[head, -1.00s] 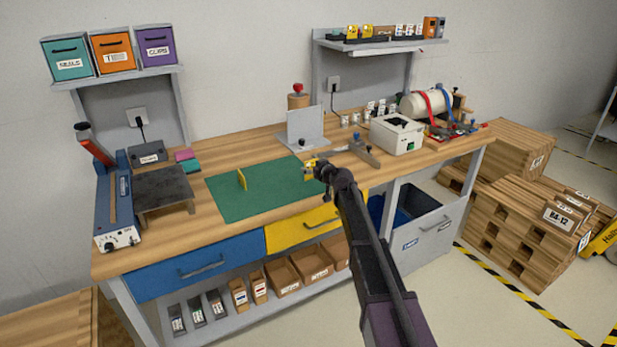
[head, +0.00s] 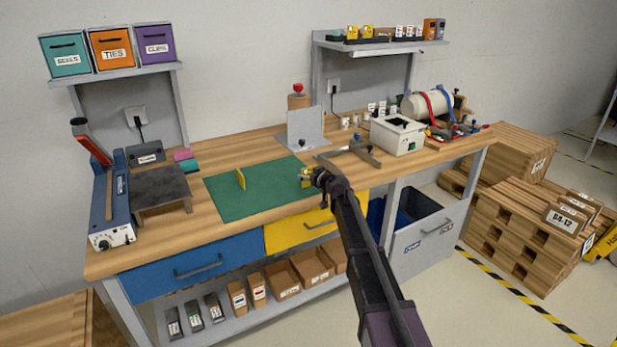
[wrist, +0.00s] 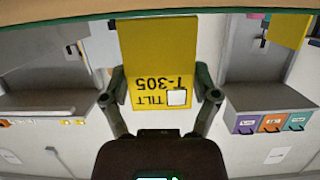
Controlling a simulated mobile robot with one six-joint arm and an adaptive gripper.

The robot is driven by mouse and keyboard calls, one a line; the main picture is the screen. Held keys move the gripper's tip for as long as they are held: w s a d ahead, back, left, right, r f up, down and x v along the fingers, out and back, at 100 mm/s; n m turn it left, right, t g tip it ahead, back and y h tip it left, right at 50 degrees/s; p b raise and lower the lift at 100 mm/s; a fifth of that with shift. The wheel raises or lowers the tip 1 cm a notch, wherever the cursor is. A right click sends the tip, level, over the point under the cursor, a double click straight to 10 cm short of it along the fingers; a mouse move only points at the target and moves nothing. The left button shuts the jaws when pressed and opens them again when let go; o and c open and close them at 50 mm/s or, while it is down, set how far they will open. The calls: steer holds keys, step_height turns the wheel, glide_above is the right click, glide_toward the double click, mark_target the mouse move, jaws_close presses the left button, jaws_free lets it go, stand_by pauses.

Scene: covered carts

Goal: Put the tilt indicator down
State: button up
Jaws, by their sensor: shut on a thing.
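My gripper (head: 311,174) is over the right end of the green mat (head: 235,203) in the head view. It is shut on the yellow tilt indicator (head: 304,182), which shows small there. In the wrist view the tilt indicator (wrist: 158,55) appears upside down, with "TILT T-305" and a white square label, between the two fingers (wrist: 160,92). A second yellow plate (head: 241,180) stands upright on the mat's left half; a yellow plate (wrist: 288,28) also shows in the wrist view.
A grey angle plate (head: 305,128) stands behind the mat, with a clamp-like tool (head: 352,150) to the right. A white box (head: 397,137) is farther right. A dark platform (head: 160,187) and blue sealer (head: 115,205) are left. The mat's middle is clear.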

steer(key=shift+f, duration=0.2)
steer(key=o, duration=0.7)
steer(key=shift+c, duration=0.2)
steer(key=shift+a+r, duration=0.1)
steer(key=shift+r, duration=0.1)
steer(key=shift+s+r, duration=0.1)
steer(key=p+v, duration=0.3)
steer(key=v, duration=0.9)
